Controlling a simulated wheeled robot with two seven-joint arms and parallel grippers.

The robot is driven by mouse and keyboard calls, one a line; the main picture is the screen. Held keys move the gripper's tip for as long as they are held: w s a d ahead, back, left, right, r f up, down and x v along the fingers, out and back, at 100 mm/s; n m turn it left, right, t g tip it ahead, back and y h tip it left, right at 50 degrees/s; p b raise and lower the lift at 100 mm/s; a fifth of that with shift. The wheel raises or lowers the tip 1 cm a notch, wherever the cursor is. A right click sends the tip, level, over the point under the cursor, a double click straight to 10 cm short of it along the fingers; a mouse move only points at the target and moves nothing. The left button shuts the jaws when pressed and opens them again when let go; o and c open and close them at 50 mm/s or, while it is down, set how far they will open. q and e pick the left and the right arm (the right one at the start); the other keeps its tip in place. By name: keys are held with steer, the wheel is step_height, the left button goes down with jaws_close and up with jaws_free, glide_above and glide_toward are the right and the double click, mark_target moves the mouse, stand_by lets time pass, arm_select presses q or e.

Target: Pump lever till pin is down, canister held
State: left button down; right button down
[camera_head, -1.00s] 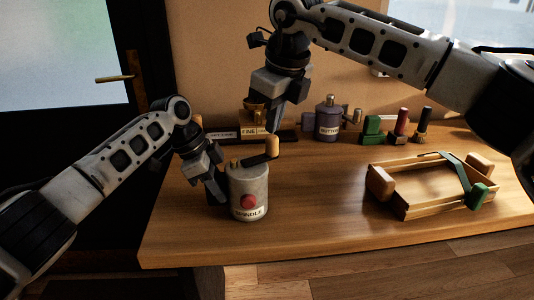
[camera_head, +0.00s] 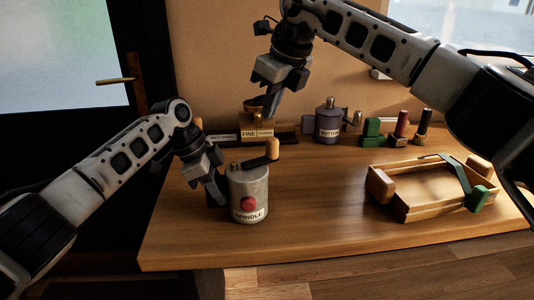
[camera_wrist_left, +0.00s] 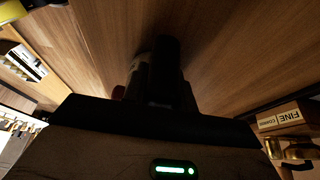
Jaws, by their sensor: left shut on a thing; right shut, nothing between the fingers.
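The grey canister (camera_head: 249,208) labelled SPINDLE stands upright near the table's front left, with a red button (camera_head: 249,204) on its front. Its dark lever (camera_head: 256,162) slants up to the right and ends in a wooden knob (camera_head: 272,149). A small brass pin (camera_head: 235,167) shows on its top; its exact height is hard to tell. My left gripper (camera_head: 222,196) is shut on the canister's left side; in the left wrist view its dark fingers (camera_wrist_left: 165,75) hide most of the canister. My right gripper (camera_head: 269,110) is shut and empty, above and behind the knob, apart from it.
A wooden FINE box (camera_head: 257,133), a purple canister (camera_head: 328,122) and several coloured-handled pieces (camera_head: 401,124) stand along the back. The table between canister and tray is clear.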

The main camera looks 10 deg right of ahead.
mark_target(275, 144)
steer(key=w+f+y, duration=0.1)
steer(key=w+f, duration=0.3)
steer(key=f, duration=0.5)
steer(key=shift+w+d, duration=0.15)
steer(key=shift+d, duration=0.3)
steer(key=shift+r, duration=0.1)
stand_by(1.8)
steer(key=shift+s+a, duration=0.2)
steer(key=shift+s, duration=1.6)
steer(key=shift+s+d, duration=0.1)
steer(key=shift+s, duration=0.85)
steer(key=shift+w, duration=0.2)
steer(key=shift+r, duration=0.1)
